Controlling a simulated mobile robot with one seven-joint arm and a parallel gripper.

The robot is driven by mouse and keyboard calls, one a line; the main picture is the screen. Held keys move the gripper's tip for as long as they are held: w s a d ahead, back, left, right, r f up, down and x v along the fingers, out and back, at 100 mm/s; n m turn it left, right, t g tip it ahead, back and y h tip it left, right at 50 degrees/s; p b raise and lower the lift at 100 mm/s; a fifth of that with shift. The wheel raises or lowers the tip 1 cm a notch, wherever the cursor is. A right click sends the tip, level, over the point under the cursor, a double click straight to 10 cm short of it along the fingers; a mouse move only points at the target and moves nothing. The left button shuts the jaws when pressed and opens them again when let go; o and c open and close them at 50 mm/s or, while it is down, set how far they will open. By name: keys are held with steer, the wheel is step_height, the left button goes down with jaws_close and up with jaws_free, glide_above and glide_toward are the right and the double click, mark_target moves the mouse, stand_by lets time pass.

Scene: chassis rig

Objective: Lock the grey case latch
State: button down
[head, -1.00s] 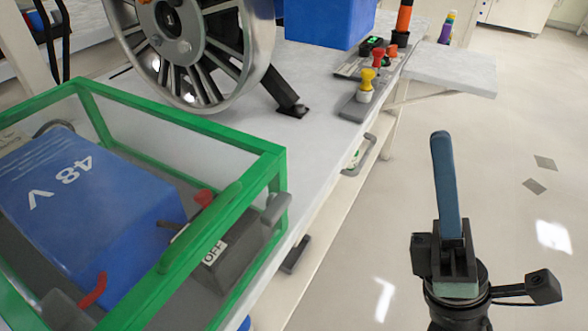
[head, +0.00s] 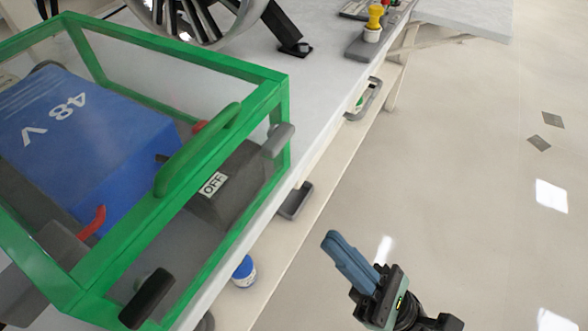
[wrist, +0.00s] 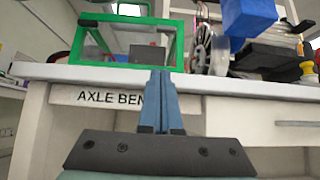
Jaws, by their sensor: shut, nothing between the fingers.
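The green-framed clear case (head: 264,97) stands on the bench with a blue 48 V block (head: 95,150) inside. The grey case latch (head: 278,140) is a short bar at the case's right corner, slanting up and outward; I cannot tell whether it is locked. A black latch (head: 147,298) sits at the case's near corner. My gripper (head: 337,241) is shut and empty, in front of the bench, below and to the right of the grey latch and apart from it. In the wrist view my gripper (wrist: 161,74) points toward the case (wrist: 178,45).
A green handle (head: 197,150) rises from the lid. A dark box marked OFF (head: 225,188) is inside the case. A wheel (head: 205,18) and a yellow-topped piece (head: 374,20) stand further back.

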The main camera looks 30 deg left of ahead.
mark_target(279, 139)
steer(key=x, duration=0.8)
steer(key=shift+a+r+p, duration=0.2)
steer(key=shift+a+p, duration=0.05)
steer(key=shift+p, duration=0.1)
step_height(279, 139, up, 4)
steer(key=shift+a+r, duration=0.15)
steer(key=shift+r, duration=0.05)
